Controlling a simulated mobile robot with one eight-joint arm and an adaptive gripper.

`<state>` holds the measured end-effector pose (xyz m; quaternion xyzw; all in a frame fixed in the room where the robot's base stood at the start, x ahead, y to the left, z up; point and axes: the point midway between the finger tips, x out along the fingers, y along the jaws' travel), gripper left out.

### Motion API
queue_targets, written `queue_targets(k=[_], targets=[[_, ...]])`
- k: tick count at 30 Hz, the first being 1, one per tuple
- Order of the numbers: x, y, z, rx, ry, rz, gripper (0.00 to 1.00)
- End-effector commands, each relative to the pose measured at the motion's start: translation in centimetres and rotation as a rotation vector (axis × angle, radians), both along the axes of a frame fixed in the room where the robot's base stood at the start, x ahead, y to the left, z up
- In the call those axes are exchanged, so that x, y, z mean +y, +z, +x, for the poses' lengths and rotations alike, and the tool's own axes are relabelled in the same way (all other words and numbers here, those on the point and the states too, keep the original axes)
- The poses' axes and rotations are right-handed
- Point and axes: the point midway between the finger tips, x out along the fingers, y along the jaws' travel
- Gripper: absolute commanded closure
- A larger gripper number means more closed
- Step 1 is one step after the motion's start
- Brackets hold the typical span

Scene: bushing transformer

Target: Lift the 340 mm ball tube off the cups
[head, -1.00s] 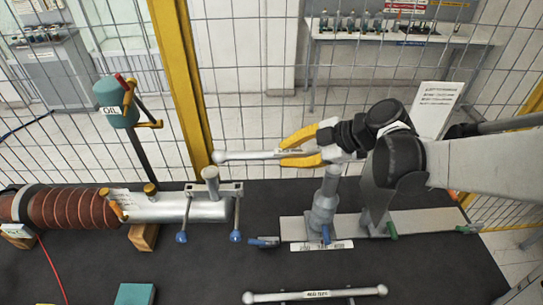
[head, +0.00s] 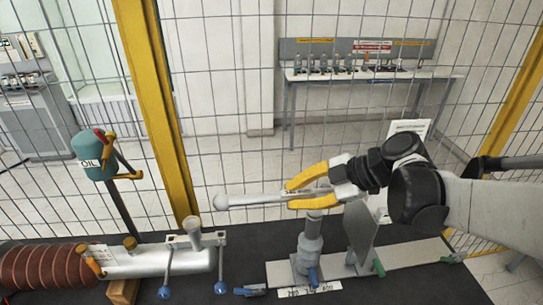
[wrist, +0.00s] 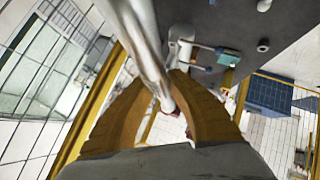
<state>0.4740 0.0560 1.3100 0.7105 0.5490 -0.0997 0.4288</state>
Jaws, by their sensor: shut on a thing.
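The ball tube (head: 255,200) is a silver bar with a ball at its left end, lying almost level in the head view. My gripper (head: 290,193), with yellow fingers, is shut on it. The tube's right part is hidden by the fingers and wrist. One upright post with a cup-like top (head: 194,232) stands below and left of the ball. A second post (head: 311,235) stands below the fingers. The tube appears above both posts, apart from the left one. In the wrist view, the tube (wrist: 146,40) runs between the fingers (wrist: 172,90).
The dark bench (head: 245,236) carries a brown ribbed bushing (head: 45,267) and a grey rail (head: 415,256). A wire fence with a yellow post (head: 155,110) is behind the bench. A shelf table (head: 370,75) is beyond the fence.

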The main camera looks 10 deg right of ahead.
Motion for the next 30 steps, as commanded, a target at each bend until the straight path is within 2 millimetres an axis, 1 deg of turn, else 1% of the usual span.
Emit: queue_targets(k=[1, 3, 18, 22, 30], targets=[[0.0, 0.6, 0.0, 0.000, 0.000, 0.000, 1.00], [0.0, 1.1, 0.0, 0.000, 0.000, 0.000, 1.00], [0.0, 4.3, 0.0, 0.000, 0.000, 0.000, 1.00], [0.0, 4.6, 0.0, 0.000, 0.000, 0.000, 1.00], [-0.1, 4.2, 0.1, 0.000, -0.001, 0.001, 1.00]])
